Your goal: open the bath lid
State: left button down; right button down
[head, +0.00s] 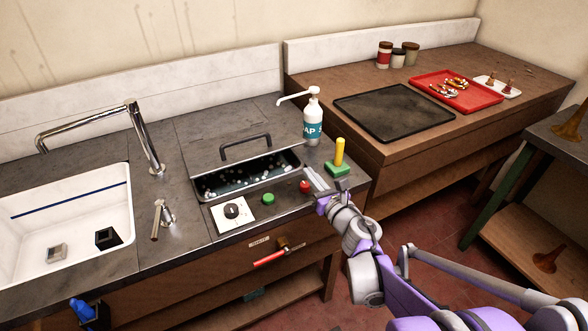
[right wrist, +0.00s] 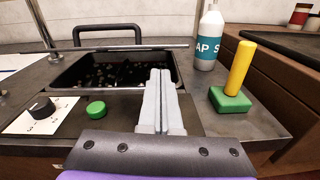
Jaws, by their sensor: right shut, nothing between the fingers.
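The bath (head: 204,196) is a dark basin sunk in the grey counter, holding dark liquid with pale bubbles or beads. Its grey lid (head: 215,128), with a black bar handle (head: 246,146) near the front edge, lies behind the opening, and the front of the bath is uncovered. In the right wrist view the lid's edge (right wrist: 120,48) shows as a thin line behind the bath opening, with the handle (right wrist: 107,28) above it. My right gripper (head: 312,178) is shut and empty at the bath's right front corner, beside the red button (head: 305,186). Its fingers (right wrist: 159,78) overlap the bath in the right wrist view. My left gripper is out of view.
A soap bottle (head: 312,122) and a yellow-handled green block (head: 338,168) stand right of the bath. A dial (head: 232,211) and green button (head: 268,199) are in front. A red-handled valve (head: 270,258) juts from the counter front. A white sink (head: 70,190) is left.

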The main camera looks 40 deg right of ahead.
jog(key=shift+d+f+n, duration=0.1)
jog(key=shift+f+n, duration=0.25)
jog(key=shift+n, duration=0.35)
jog(key=shift+w+y, duration=0.2)
jog(key=shift+y, duration=0.1)
jog(key=x, duration=0.9)
jog(key=shift+w, duration=0.15)
